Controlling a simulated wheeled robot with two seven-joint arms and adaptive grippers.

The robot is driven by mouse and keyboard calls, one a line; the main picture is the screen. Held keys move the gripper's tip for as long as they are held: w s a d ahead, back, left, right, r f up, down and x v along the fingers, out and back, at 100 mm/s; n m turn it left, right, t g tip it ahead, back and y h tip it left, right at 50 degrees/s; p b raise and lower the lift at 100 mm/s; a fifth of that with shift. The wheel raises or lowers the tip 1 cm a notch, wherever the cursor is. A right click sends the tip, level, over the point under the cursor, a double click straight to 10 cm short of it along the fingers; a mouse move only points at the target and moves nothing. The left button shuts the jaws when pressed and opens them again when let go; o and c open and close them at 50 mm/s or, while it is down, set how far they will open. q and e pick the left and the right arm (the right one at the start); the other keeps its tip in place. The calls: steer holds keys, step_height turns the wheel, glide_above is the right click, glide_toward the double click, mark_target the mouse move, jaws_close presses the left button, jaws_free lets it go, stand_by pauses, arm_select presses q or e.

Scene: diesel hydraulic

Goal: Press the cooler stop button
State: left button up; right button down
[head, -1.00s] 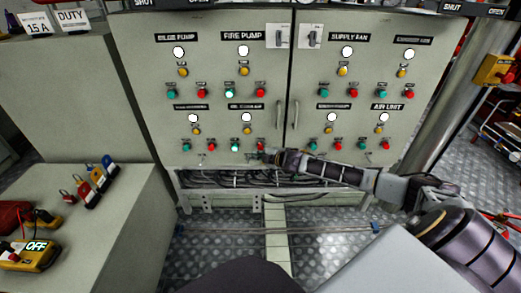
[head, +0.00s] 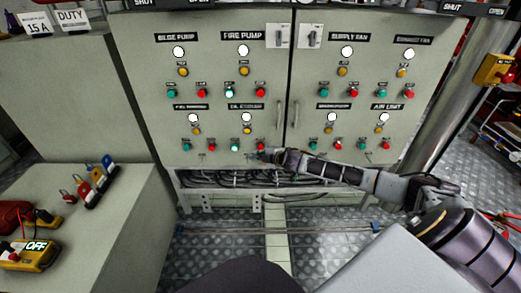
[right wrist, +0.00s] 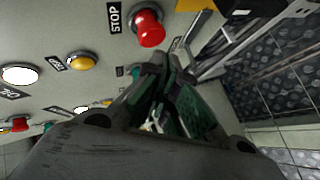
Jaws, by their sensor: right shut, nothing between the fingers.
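A grey cabinet with two doors carries several labelled button groups. The lower middle group on the left door has a small label (head: 245,106) that reads roughly like oil cooler. It has a white lamp (head: 247,117), an amber button (head: 246,131), a lit green button (head: 235,147) and a red button close to my right gripper. My right gripper (head: 255,156) is shut and empty, low at the door. In the right wrist view a red button (right wrist: 149,28) beside a STOP label stands just beyond the closed fingers (right wrist: 165,65); contact cannot be told. My left gripper is out of view.
Door handles (head: 278,115) stand beside the centre seam. Cables (head: 230,180) run under the cabinet. A steel pipe (head: 450,90) rises at the right.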

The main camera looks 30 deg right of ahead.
steer(key=shift+w+d+r, duration=0.1)
steer(key=shift+w, duration=0.05)
steer(key=shift+w+d+p, duration=0.1)
steer(key=shift+w+p, duration=0.1)
steer(key=shift+p, duration=0.3)
steer(key=shift+w+d+p, duration=0.3)
steer(key=shift+w, duration=0.15)
stand_by(1.4)
steer(key=shift+s+a, duration=0.1)
steer(key=shift+s, duration=0.05)
steer(key=shift+s+a+p, duration=0.35)
steer(key=shift+s+a, duration=0.05)
steer(key=shift+s, duration=0.25)
steer(key=shift+s, duration=0.1)
stand_by(0.4)
steer(key=shift+s+a+p, duration=0.35)
steer(key=shift+s+a, duration=0.1)
steer(key=shift+s, duration=0.25)
steer(key=shift+s+a+p, duration=0.3)
steer(key=shift+s+a, duration=0.1)
steer(key=shift+s, duration=0.25)
steer(key=shift+s+a+p, duration=0.35)
steer(key=shift+s+a, duration=0.1)
steer(key=shift+s, duration=0.25)
